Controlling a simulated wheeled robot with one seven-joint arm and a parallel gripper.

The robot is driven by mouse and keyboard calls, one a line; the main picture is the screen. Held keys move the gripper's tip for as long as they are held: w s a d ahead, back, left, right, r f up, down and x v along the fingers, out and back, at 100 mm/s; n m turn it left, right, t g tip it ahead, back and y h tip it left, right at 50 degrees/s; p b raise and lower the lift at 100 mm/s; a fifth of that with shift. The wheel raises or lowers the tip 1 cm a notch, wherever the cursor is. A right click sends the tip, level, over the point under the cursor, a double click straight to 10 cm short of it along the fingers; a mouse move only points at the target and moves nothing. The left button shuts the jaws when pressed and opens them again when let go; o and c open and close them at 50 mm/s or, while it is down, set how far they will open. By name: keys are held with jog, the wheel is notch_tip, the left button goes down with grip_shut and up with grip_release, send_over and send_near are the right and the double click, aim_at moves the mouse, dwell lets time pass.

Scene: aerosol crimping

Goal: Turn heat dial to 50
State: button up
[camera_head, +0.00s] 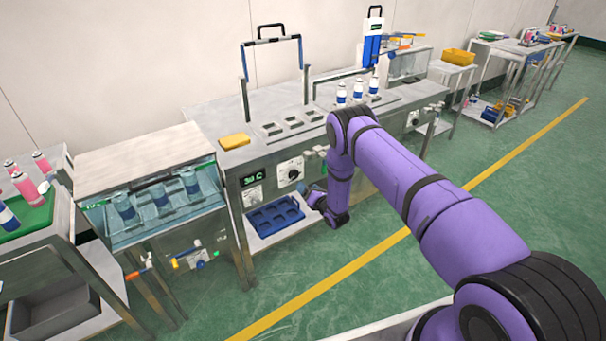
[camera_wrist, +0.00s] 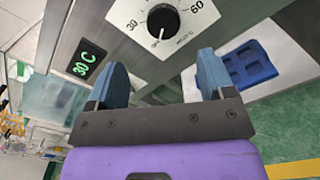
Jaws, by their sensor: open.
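The heat dial (camera_head: 290,174) is a black round knob on a white plate on the front of the steel bench. In the wrist view the dial (camera_wrist: 163,19) is at the top, partly cut off, with the marks 30 and 60 readable. A white line on the knob points down, roughly below the 30 side; its exact setting is unclear. A green display (camera_wrist: 86,64) beside it reads 30 C; it also shows in the head view (camera_head: 252,180). My gripper (camera_wrist: 162,78) is open and empty, its two blue fingers apart, short of the dial and not touching it.
A blue tray (camera_head: 275,216) sits on a shelf below the dial. A water bath (camera_head: 160,206) with blue cans stands to the left. A yellow sponge-like block (camera_head: 234,141) lies on the bench top. The green floor (camera_head: 330,285) in front is clear.

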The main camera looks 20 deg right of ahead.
aim_at(295, 176)
jog(key=x, duration=1)
jog(key=shift+w+d+f, duration=0.1)
jog(key=shift+w+f, duration=0.15)
jog(key=shift+f, duration=0.1)
jog(key=c, duration=0.9)
